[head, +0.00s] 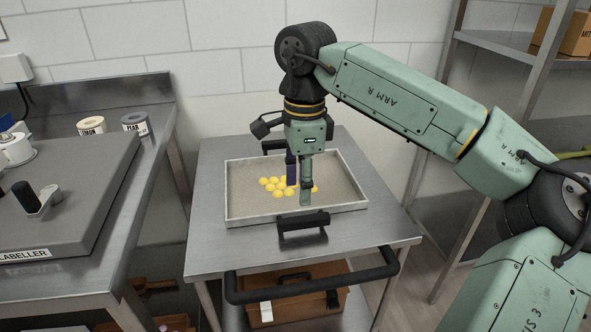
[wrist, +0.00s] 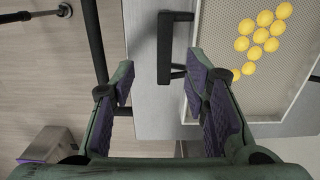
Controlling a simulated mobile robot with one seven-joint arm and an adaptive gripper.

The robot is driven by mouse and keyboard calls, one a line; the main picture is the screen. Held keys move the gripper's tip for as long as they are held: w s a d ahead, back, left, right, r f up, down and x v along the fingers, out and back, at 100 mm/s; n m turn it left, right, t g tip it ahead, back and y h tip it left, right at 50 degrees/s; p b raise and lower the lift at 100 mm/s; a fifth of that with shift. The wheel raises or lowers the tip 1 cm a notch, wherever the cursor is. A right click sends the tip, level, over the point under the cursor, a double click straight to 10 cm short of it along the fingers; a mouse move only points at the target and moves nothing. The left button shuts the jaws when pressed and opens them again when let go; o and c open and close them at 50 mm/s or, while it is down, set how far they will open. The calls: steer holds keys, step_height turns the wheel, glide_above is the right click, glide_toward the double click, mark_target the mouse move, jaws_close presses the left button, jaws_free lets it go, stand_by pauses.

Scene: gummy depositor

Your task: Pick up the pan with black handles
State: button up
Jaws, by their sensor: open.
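The pan (head: 243,187) is a shallow rectangular tray with a pale rim and grey floor, lying flat on a steel cart. Several yellow gummies (head: 277,188) lie in it. One black handle (head: 302,222) is at its near side; the far black handle (head: 274,146) is partly hidden by my arm. My gripper (head: 299,187) is open, pointing down in front of the pan's near part, with nothing held. In the wrist view, the fingers (wrist: 162,97) are spread apart, and the near handle (wrist: 165,48) shows beyond the gap between them. The pan (wrist: 223,50) is at upper right.
The steel cart (head: 215,248) has a black push bar (head: 312,287) along its front and a brown case (head: 325,308) below. A labeller bench (head: 75,205) stands at left with two labelled rolls (head: 91,126). A metal shelf with a cardboard box (head: 572,32) stands at right.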

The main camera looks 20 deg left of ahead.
steer(key=shift+w+d+f, duration=0.15)
steer(key=shift+w+d, duration=0.25)
steer(key=shift+w, duration=0.25)
glide_above(304, 218)
steer(key=f, duration=0.4)
steer(key=shift+s+d+f, duration=0.1)
steer(key=shift+d+f, duration=0.1)
steer(key=shift+f, duration=0.1)
steer(key=f+p, duration=0.1)
steer(key=f, duration=0.1)
steer(key=f+p, duration=0.1)
steer(key=f, duration=0.2)
steer(key=shift+a+f, duration=0.2)
steer(key=shift+f, duration=0.15)
steer(key=shift+c, duration=0.3)
jaws_close()
steer(key=shift+r, duration=0.1)
